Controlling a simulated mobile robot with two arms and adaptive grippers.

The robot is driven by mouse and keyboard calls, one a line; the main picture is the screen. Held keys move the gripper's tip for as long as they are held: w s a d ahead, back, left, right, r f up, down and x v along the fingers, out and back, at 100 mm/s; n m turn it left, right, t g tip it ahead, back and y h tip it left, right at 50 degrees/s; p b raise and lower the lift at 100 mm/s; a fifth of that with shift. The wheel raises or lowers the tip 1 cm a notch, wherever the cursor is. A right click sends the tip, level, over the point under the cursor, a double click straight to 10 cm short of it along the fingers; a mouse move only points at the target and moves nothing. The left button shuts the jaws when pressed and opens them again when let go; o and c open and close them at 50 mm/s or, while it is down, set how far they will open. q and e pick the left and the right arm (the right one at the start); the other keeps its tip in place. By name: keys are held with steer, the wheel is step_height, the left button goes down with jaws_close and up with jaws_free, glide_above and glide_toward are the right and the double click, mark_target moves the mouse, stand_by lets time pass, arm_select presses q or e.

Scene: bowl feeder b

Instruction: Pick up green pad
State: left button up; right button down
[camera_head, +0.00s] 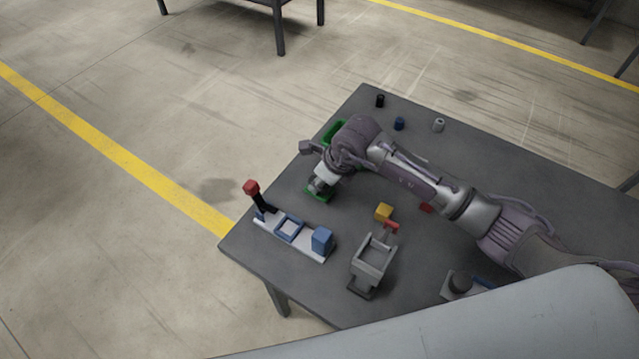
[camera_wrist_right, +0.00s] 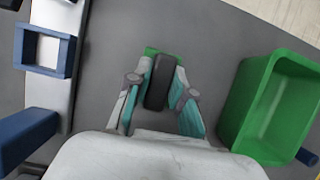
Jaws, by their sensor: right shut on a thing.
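The green pad (camera_head: 318,198) shows on the table under my right gripper (camera_head: 319,188). In the right wrist view, a green edge of it (camera_wrist_right: 150,51) shows beyond the fingertips, and a dark block (camera_wrist_right: 159,82) lies between the fingers, seemingly part of it. My right gripper (camera_wrist_right: 158,95) is shut on this dark piece, with a finger against each side. Most of the pad is hidden by the gripper, and I cannot tell whether it is clear of the table. My left gripper is not in view.
A green bin (camera_wrist_right: 242,105) stands beside the gripper. A white base with a blue frame (camera_head: 289,229), a blue block (camera_head: 322,241) and a red-topped lever (camera_head: 252,188) is nearby. A grey fixture (camera_head: 372,262), a yellow block (camera_head: 383,212) and small cylinders (camera_head: 399,124) also stand on the table.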

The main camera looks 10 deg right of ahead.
steer(key=r, duration=0.1)
steer(key=r+b, duration=0.1)
steer(key=w+d+r, duration=0.1)
steer(key=shift+r, duration=0.35)
steer(key=w+d+r+b, duration=0.1)
steer(key=w+d+r, duration=0.1)
steer(key=w+d+r+b, duration=0.1)
steer(key=w+d+r, duration=0.1)
steer(key=d, duration=0.1)
steer(key=w+d+r+b, duration=0.1)
steer(key=d, duration=0.1)
steer(key=shift+w+d+r, duration=0.15)
steer(key=shift+w+r, duration=0.25)
steer(key=shift+w+d+r, duration=0.3)
steer(key=shift+d+r, duration=0.1)
steer(key=shift+d, duration=0.05)
